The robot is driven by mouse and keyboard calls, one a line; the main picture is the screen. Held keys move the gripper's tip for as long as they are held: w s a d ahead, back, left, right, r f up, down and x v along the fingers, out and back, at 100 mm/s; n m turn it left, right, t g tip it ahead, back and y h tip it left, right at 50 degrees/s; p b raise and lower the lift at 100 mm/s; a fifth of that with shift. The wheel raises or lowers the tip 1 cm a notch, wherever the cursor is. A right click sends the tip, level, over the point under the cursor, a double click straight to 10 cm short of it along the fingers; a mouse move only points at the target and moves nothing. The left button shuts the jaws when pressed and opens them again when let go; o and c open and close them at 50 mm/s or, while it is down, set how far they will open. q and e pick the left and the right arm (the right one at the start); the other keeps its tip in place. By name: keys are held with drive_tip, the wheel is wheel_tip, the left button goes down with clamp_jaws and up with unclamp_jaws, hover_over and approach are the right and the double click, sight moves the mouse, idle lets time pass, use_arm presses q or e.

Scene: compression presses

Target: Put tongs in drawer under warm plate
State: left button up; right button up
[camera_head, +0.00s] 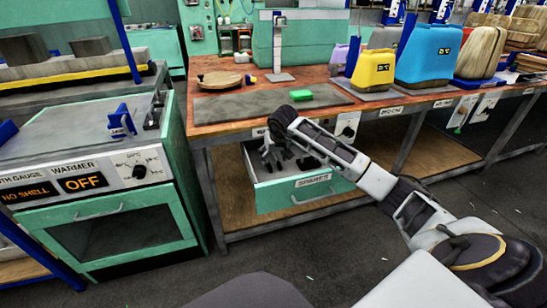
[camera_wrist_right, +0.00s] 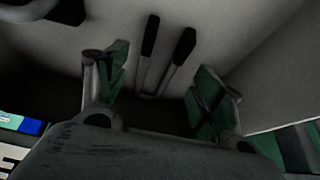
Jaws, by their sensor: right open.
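The teal drawer (camera_head: 300,193) under the wooden workbench is pulled open. My right gripper (camera_head: 272,153) points down into it and is open. In the right wrist view the tongs (camera_wrist_right: 146,55), a narrow U shape with two black ends, lie on the drawer floor (camera_wrist_right: 235,35). They show between the two spread green-padded fingers, and I see no contact. Dark shapes (camera_head: 309,163) in the drawer in the head view may be the tongs. A dark flat plate (camera_head: 240,106) lies on the benchtop above the drawer; whether it is the warm plate is unclear. My left gripper is not in view.
A teal warmer cabinet (camera_head: 110,215) reading OFF stands left of the bench, with a blue item (camera_head: 122,120) on top. A green block (camera_head: 301,95), a round wooden board (camera_head: 220,80) and yellow (camera_head: 373,71) and blue (camera_head: 428,54) units stand on the bench.

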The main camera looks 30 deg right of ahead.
use_arm(q)
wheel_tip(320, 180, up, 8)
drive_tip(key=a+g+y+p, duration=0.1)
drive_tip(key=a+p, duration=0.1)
drive_tip(key=p, duration=0.1)
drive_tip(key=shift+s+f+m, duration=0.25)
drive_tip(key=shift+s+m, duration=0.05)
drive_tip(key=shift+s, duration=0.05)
use_arm(e)
drive_tip(key=v, duration=1.2)
drive_tip(key=shift+r, duration=0.25)
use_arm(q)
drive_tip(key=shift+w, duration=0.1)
use_arm(e)
drive_tip(key=shift+s+d, duration=0.1)
